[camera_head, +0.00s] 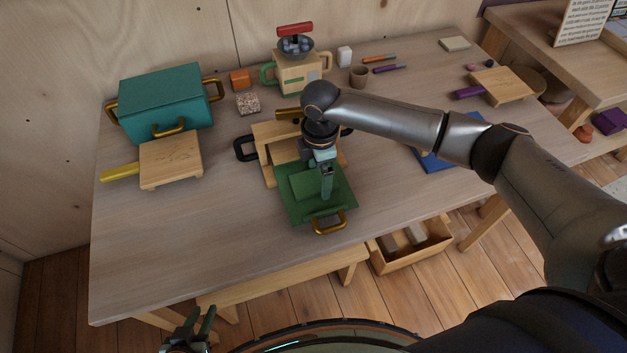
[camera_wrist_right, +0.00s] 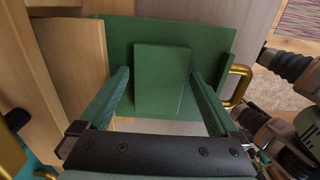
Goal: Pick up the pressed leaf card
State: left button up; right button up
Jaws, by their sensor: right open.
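A flat green rectangle, which looks like the pressed leaf card (camera_head: 303,186), lies on a green panel (camera_head: 337,205) with a brass handle, at the front of a wooden box on the table. In the right wrist view the card (camera_wrist_right: 162,80) lies flat on the panel (camera_wrist_right: 212,40), between my open fingers. My right gripper (camera_head: 326,192) points down over the card; no grip on it shows. The right wrist view shows its two fingers (camera_wrist_right: 160,92) spread wide and empty. My left gripper (camera_head: 199,318) is low at the front left, off the table, fingers apart and empty.
The wooden box (camera_head: 268,135) stands close behind the panel. A teal case (camera_head: 160,92) and a small board (camera_head: 170,160) are at left. A cream pot (camera_head: 298,80) is at the back, a blue flat item (camera_head: 432,162) at right. The table's front left is clear.

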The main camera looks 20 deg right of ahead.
jog(key=shift+c, duration=0.4)
jog(key=c, duration=1.1)
jog(key=shift+o, duration=0.2)
jog(key=shift+r, duration=0.1)
